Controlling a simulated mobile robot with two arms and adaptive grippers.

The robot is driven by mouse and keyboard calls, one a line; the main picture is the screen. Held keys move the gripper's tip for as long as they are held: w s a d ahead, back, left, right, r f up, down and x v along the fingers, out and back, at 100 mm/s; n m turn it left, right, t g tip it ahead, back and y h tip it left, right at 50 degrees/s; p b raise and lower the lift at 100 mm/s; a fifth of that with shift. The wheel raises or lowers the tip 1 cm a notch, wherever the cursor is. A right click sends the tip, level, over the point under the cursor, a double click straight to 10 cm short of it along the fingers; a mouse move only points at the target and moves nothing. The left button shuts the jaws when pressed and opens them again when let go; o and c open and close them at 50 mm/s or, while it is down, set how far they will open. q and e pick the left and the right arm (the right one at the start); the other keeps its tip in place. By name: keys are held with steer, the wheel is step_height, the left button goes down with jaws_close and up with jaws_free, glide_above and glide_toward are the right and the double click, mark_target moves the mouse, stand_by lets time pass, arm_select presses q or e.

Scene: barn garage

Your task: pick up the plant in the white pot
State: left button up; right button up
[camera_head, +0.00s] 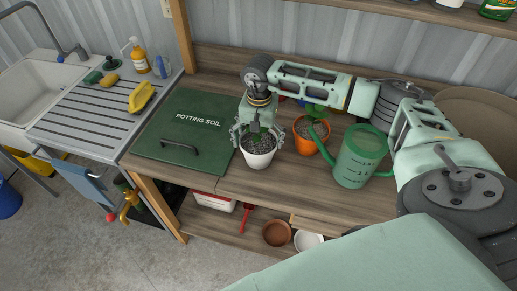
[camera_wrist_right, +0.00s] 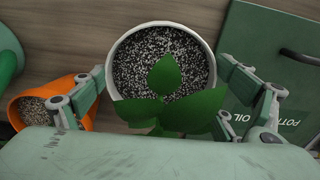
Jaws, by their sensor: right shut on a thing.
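The white pot (camera_head: 259,158) stands upright on the wooden bench, beside the right edge of the green potting soil lid. It holds grey speckled soil and a small green-leaved plant (camera_wrist_right: 170,95), seen from above in the right wrist view. My right gripper (camera_head: 257,132) comes down over the pot and is shut on the plant in the white pot, with its fingers on either side of the pot. In the right wrist view the fingers flank the white pot (camera_wrist_right: 116,62). The exact finger contact is partly hidden. My left gripper is not in view.
An orange pot (camera_head: 307,146) with a plant stands just right of the white pot. The potting soil lid (camera_head: 183,140) lies left, then the sink. Empty pots sit on the lower shelf.

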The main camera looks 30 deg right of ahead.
steer(key=shift+s+d+f, duration=0.1)
steer(key=c, duration=0.9)
steer(key=shift+c, duration=0.3)
